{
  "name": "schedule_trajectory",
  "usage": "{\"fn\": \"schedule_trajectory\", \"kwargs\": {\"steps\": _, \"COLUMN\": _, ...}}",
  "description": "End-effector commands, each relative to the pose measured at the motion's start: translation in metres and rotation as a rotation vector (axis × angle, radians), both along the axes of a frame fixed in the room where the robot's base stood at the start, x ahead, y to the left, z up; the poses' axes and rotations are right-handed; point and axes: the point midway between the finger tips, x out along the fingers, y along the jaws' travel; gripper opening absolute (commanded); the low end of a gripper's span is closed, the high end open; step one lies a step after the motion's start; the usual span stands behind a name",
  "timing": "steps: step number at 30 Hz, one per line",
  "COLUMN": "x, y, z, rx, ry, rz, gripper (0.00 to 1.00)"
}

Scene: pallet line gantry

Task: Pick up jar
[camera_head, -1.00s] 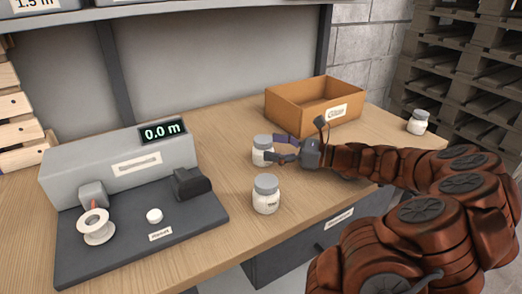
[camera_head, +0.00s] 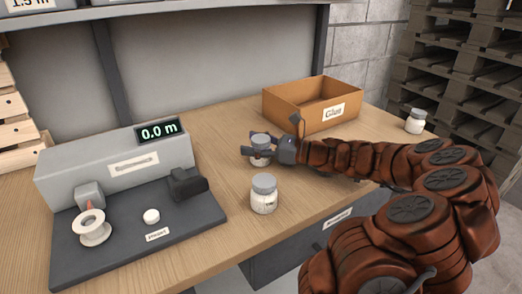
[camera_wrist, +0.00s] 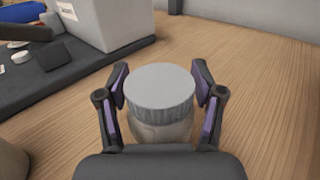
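A white jar with a grey lid stands upright on the wooden bench; its lid (camera_head: 260,138) shows beside my gripper (camera_head: 258,152) in the head view. In the wrist view the jar (camera_wrist: 160,100) is between my two fingers, with the round lid close to the camera. My gripper (camera_wrist: 160,92) is open around the jar, with one purple-padded finger at each side and narrow gaps visible. The lower part of the jar is partly hidden by my gripper. A second similar jar (camera_head: 264,194) stands nearer the bench's front edge.
A third jar (camera_head: 415,121) stands at the bench's far right. An open cardboard box (camera_head: 290,117) labelled Glue sits behind my gripper. A measuring device (camera_head: 120,160) with a spool (camera_head: 92,228) occupies the left. Bench surface between device and jars is clear.

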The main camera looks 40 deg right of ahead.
Motion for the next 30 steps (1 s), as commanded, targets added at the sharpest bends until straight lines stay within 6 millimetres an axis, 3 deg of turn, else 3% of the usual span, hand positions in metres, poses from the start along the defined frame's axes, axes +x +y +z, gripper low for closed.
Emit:
{"fn": "schedule_trajectory", "kwargs": {"steps": 2, "x": 0.0000, "y": 0.0000, "z": 0.0000, "rx": 0.000, "ry": 0.000, "rz": 0.000, "gripper": 0.55}}
{"fn": "schedule_trajectory", "kwargs": {"steps": 14, "x": -0.0002, "y": -0.0001, "z": 0.0000, "rx": 0.000, "ry": 0.000, "rz": 0.000, "gripper": 0.15}}
{"fn": "schedule_trajectory", "kwargs": {"steps": 30, "x": -0.0001, "y": -0.0002, "z": 0.0089, "rx": -0.002, "ry": -0.001, "rz": 0.000, "gripper": 0.14}}
